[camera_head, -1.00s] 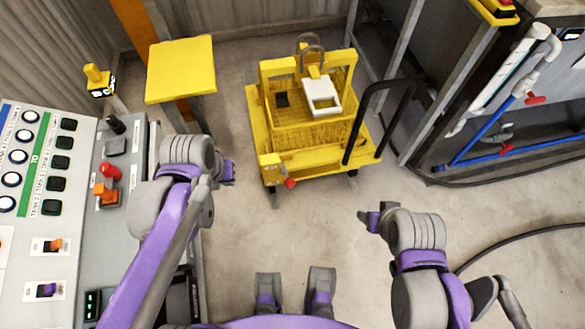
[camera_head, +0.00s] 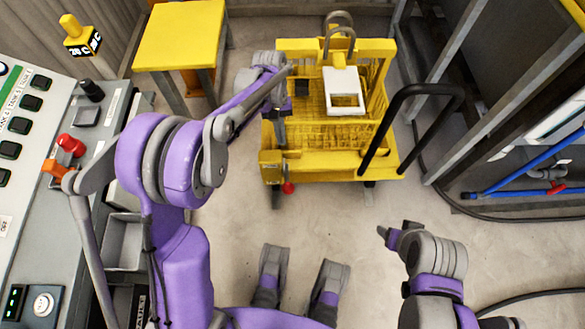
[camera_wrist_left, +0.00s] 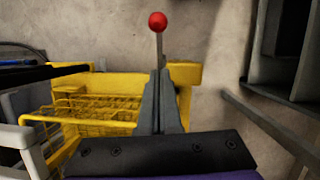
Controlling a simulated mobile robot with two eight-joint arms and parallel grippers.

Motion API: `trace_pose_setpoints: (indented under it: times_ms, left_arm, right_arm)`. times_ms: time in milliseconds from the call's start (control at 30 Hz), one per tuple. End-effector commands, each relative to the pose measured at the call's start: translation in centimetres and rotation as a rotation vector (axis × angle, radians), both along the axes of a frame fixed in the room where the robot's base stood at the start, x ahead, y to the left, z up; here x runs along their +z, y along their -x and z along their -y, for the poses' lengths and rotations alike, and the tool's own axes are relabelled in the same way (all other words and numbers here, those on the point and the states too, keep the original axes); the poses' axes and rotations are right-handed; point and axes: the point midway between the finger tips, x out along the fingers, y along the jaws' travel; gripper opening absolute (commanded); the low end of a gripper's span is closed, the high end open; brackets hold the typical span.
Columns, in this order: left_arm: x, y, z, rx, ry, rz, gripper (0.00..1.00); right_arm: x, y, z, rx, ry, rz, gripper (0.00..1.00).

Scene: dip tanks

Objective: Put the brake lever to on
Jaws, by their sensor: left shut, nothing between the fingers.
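The brake lever has a red ball knob (camera_head: 288,188) and sits low at the front left corner of the yellow cart (camera_head: 330,172). In the left wrist view its knob (camera_wrist_left: 158,21) stands on a thin grey rod, just beyond my fingertips. My left gripper (camera_head: 280,142) points down over that corner of the cart, above the knob in the picture. In the left wrist view the gripper (camera_wrist_left: 160,74) is shut and empty; I cannot tell whether it touches the rod. My right gripper (camera_head: 387,234) hangs over bare floor, away from the cart; its jaws are too small to read.
The cart holds a yellow basket with a white frame (camera_head: 344,90) and has a black handle (camera_head: 440,92) at its right. A yellow-topped stand (camera_head: 180,35) is at the back left. A control panel (camera_head: 40,150) lines the left side. The floor (camera_head: 330,225) before the cart is clear.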

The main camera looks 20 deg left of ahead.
Motion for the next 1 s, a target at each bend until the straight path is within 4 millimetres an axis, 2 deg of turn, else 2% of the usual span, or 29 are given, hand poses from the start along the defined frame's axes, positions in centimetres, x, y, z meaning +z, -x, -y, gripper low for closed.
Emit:
trace_pose_setpoints:
  times_ms: [467, 633, 1000]
  left_arm:
    - [-0.7, 0.0, 0.1, 0.002, 0.001, -0.004, 0.00]
    - [-3.1, 0.6, 0.5, 0.002, 0.001, -0.005, 0.00]
    - [-10.4, 2.9, 1.8, 0.001, 0.001, -0.004, 0.00]
  right_arm:
    - [-0.2, 0.0, 0.0, 0.000, 0.000, -0.001, 0.64]
    - [-1.0, -0.1, 0.0, 0.000, 0.000, -0.003, 0.64]
    - [-3.3, -0.3, 0.0, 0.000, 0.000, -0.011, 0.64]
